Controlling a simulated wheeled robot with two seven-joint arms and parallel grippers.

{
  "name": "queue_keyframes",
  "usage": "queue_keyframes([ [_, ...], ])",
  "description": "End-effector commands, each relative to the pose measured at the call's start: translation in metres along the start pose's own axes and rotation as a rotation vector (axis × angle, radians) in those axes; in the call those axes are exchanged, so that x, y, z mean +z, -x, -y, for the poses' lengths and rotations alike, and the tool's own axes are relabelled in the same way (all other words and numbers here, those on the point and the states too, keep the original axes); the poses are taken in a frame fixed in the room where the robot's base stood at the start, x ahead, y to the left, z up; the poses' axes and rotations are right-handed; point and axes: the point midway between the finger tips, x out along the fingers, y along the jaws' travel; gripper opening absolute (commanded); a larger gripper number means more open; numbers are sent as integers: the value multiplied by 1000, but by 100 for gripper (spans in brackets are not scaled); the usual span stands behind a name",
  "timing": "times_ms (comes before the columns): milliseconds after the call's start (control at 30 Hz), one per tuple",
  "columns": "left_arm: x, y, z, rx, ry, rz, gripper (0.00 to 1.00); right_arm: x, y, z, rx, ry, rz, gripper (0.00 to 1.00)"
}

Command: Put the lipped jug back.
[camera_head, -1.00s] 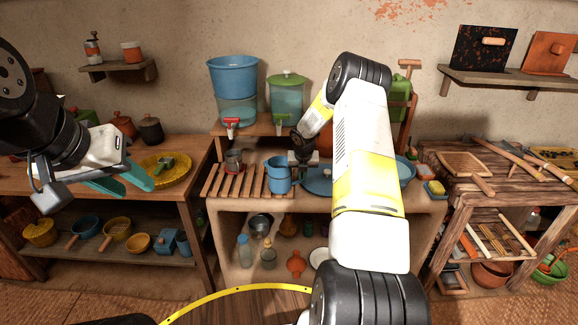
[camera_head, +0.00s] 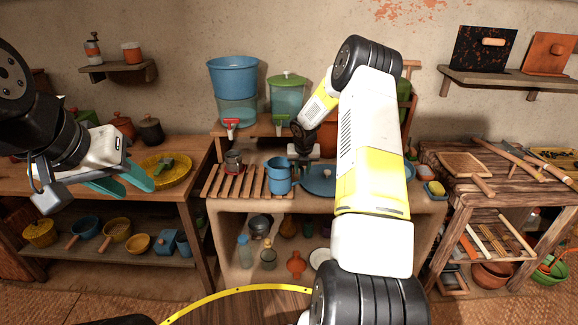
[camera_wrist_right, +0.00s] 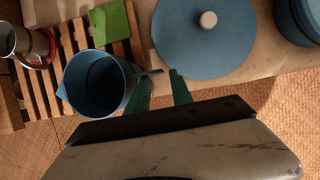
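The blue lipped jug (camera_head: 278,177) stands upright at the right end of the wooden slatted rack (camera_head: 232,181) on the central counter. In the right wrist view the empty jug (camera_wrist_right: 95,84) shows its spout to the left and its handle to the right. My right gripper (camera_wrist_right: 161,86) is open, its green fingers apart just below and right of the handle's end; nothing is visibly held. My left gripper (camera_head: 122,182) is open and empty at the left, before the yellow plate.
A blue lid (camera_wrist_right: 206,38) with a pale knob lies right of the jug. A metal cup (camera_wrist_right: 14,40) and a green flat piece (camera_wrist_right: 112,22) are by the rack. The blue-topped water container (camera_head: 234,90) and green-lidded dispenser (camera_head: 287,98) stand behind.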

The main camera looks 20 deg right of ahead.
Motion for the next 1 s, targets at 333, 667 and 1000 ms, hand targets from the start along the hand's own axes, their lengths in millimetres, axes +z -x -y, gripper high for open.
queue_keyframes([
  [333, 0, 0, 0, 0, 0, 0, 36, 0, 66, 0, 0, -1, 1, 27],
  [667, 0, 0, 0, 0, 0, 0, 36, -4, 144, -7, -8, -268, 22, 27],
  [1000, 0, 0, 0, 0, 0, 0, 36, -83, 329, -17, 55, -1315, 36, 27],
])
